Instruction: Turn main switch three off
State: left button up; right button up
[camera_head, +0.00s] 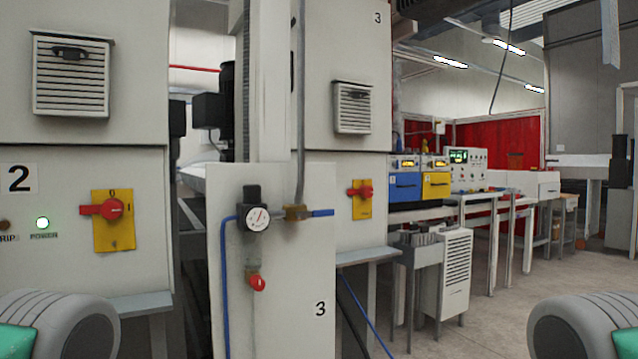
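Main switch three (361,192) is a red rotary handle on a yellow plate, on the grey cabinet marked 3 (315,120). Its handle lies roughly horizontal, with the narrow end to the left; its marks are too small to read. A similar red switch (106,209) on a yellow plate is on the cabinet marked 2 at left, its handle also about horizontal, with marks at the plate's top and right. Only rounded grey and green parts of my arms show at the lower left and right corners. Neither gripper is in view, and nothing of mine touches the switch.
A lower panel marked 3 (290,270), with a pressure gauge (257,218), red knob and blue hose, stands left of and below switch three. Benches with blue and yellow units (436,185) stand at right. Floor (510,315) is open at right.

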aim_at(364, 190)
jog(key=i+l, duration=0.7)
jog(key=l, duration=0.15)
jog(key=i+l, duration=0.7)
jog(key=l, duration=0.15)
jog(key=i+l, duration=0.65)
jog(key=l, duration=0.25)
jog(key=z, duration=0.05)
